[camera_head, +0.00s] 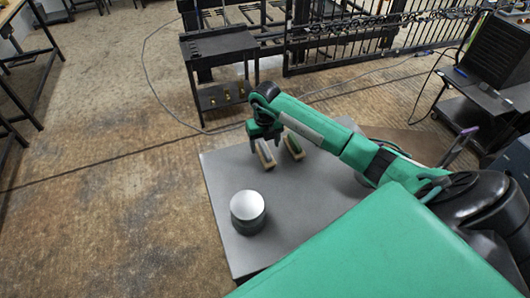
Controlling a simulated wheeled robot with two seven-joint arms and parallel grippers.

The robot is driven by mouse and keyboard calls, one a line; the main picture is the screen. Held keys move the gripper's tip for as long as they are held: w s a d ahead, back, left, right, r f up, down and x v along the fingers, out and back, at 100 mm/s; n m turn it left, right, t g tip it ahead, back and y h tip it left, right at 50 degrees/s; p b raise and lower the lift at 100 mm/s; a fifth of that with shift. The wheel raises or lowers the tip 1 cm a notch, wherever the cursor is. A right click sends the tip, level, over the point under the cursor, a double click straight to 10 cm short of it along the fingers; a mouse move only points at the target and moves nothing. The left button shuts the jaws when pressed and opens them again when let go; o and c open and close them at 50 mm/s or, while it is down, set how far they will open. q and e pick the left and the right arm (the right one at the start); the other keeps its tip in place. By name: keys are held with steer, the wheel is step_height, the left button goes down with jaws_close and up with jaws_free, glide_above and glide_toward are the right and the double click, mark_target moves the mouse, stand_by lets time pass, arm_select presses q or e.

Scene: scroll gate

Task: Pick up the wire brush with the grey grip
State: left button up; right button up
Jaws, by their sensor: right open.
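Two small brushes with tan edges lie side by side on the grey table (310,215), near its far edge. The left brush (266,156) looks grey on top and is partly hidden by my right gripper. The right brush (294,147) has a greenish top. My right gripper (264,140) is open, pointing down over the far end of the left brush. Whether its fingers touch or straddle the brush is too small to tell. My left gripper is not in view.
A dark round can with a silver top (247,205) stands near the table's left edge. A black workbench (220,65) and a metal gate (340,40) stand beyond the table. A dark cart (485,105) is at right. The table's middle is clear.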

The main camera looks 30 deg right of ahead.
mark_target(265, 149)
step_height(265, 149, down, 3)
steer(key=shift+f+p, duration=0.1)
steer(key=shift+p, duration=0.4)
steer(key=shift+f, duration=0.15)
steer(key=c, duration=1.1)
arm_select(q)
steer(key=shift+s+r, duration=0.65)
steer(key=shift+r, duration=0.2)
arm_select(e)
steer(key=shift+c, duration=0.2)
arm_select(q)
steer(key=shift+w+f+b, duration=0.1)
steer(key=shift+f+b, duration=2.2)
arm_select(e)
step_height(265, 149, up, 20)
